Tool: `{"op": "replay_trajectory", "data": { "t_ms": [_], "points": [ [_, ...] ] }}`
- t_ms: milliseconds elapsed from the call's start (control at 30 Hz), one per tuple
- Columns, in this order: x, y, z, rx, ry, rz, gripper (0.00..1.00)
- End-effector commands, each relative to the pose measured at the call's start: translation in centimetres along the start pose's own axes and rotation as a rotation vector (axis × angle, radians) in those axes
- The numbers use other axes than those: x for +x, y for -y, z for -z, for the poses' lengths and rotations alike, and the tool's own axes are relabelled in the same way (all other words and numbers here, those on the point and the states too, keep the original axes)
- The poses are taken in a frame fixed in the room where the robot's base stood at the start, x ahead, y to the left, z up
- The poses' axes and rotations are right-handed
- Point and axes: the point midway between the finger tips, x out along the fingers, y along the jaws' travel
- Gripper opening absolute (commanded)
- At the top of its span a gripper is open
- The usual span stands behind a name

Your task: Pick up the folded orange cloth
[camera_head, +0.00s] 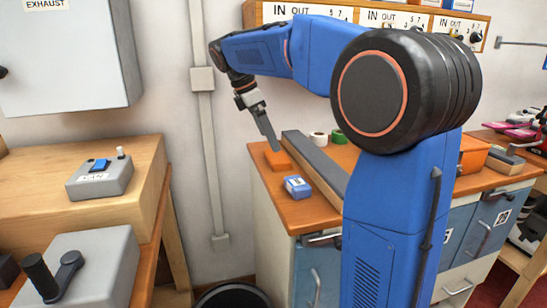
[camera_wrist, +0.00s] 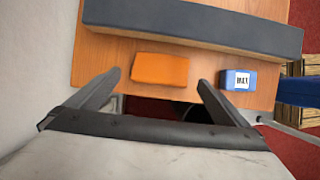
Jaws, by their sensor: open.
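The folded orange cloth (camera_head: 278,160) lies flat on the wooden top of the bench, near its left edge in the head view. In the wrist view the cloth (camera_wrist: 160,69) lies ahead of and between the two fingers, closer to the left one. My gripper (camera_head: 274,143) is above the bench, pointing down close to the cloth in the head view. In the wrist view my gripper (camera_wrist: 156,82) has its fingers spread wide with nothing between them. I cannot tell the exact height between fingertips and cloth.
A long dark grey bar (camera_wrist: 190,22) lies beside the cloth. A blue labelled box (camera_wrist: 238,79) stands to its right, with bare wood (camera_wrist: 205,72) between. Rolls of green (camera_head: 338,136) and white tape (camera_head: 319,138) sit behind the bar. A grey wall conduit (camera_head: 206,140) runs left of the bench.

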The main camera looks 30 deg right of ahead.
Motion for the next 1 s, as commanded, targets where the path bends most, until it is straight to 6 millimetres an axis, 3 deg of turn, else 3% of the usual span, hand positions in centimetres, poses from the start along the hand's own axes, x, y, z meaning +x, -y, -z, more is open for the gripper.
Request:
{"op": "replay_trajectory", "data": {
  "t_ms": [533,867,1000],
  "points": [
    [6.1,0.4,0.0,0.000,0.000,0.002,1.00],
    [6.7,0.3,0.0,0.000,0.000,0.001,1.00],
    [6.7,0.3,0.0,0.000,0.000,0.001,0.69]
  ]
}}
